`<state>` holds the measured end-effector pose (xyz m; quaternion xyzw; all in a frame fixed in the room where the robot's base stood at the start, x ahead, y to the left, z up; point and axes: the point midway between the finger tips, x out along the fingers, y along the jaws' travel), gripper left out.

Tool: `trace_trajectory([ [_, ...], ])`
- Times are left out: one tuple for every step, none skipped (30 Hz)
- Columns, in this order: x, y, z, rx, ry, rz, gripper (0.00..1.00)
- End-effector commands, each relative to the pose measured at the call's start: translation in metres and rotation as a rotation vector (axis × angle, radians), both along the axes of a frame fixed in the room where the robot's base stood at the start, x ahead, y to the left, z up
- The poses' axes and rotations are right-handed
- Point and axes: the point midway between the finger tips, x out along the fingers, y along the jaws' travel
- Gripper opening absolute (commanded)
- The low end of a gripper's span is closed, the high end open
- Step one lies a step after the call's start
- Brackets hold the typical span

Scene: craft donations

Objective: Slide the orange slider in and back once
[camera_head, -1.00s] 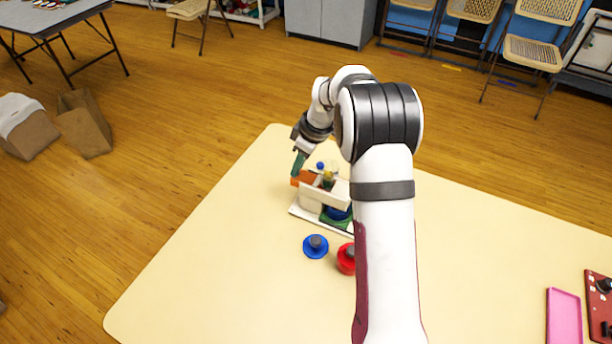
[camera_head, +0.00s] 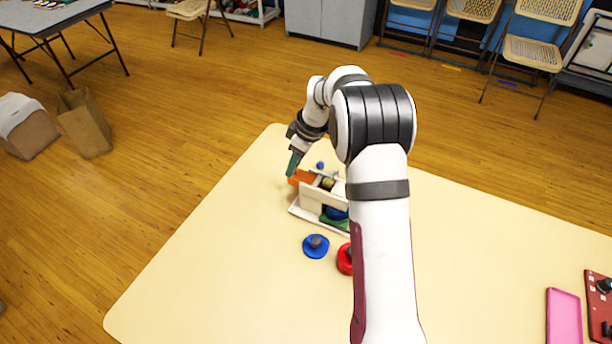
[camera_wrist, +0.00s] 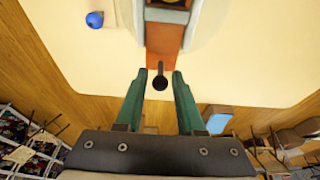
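The orange slider (camera_head: 301,178) sticks out of the far left end of a white box-like toy (camera_head: 310,198) on the table. In the wrist view the slider (camera_wrist: 161,62) runs between two pale walls and has a dark round knob (camera_wrist: 160,83) at its near end. My gripper (camera_head: 292,167) is at this outer end of the slider. In the wrist view my gripper (camera_wrist: 160,74) has its two green fingers apart, one on each side of the knob, with a gap visible on both sides. My arm hides part of the toy in the head view.
A blue knobbed disc (camera_head: 316,246) and a red one (camera_head: 345,259) lie in front of the toy. A blue ball (camera_wrist: 95,19) is beside it. A pink tray (camera_head: 564,316) and a red board (camera_head: 600,300) are far right. The table's left part is clear.

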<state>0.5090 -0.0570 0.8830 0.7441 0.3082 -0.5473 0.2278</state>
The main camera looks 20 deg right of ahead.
Motion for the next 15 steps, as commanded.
trace_trajectory([
  [0.0,0.0,0.0,0.0,0.0,0.0,0.48],
  [0.0,0.0,0.0,0.0,0.001,-0.001,0.48],
  [0.0,0.0,0.0,0.0,0.002,-0.001,0.48],
  [0.0,0.0,0.0,0.0,0.002,-0.001,0.48],
  [-0.001,-0.001,0.0,0.0,0.002,-0.001,0.48],
  [-0.001,-0.001,0.0,0.0,0.002,-0.001,0.48],
  [-0.001,-0.001,0.0,0.0,0.002,-0.001,0.48],
  [-0.001,-0.001,0.0,0.0,0.002,-0.001,0.48],
  [-0.001,-0.001,0.001,0.0,0.002,-0.001,0.48],
  [-0.001,-0.001,0.002,0.0,0.002,-0.001,0.48],
  [0.0,-0.001,0.005,0.0,0.0,-0.001,0.48],
  [0.0,-0.001,0.01,-0.001,-0.001,0.0,0.48],
  [0.0,-0.001,0.014,-0.001,-0.001,0.0,0.48],
  [0.0,-0.001,0.019,-0.001,-0.001,0.0,0.48],
  [0.0,-0.001,0.024,0.0,0.0,-0.001,0.48],
])
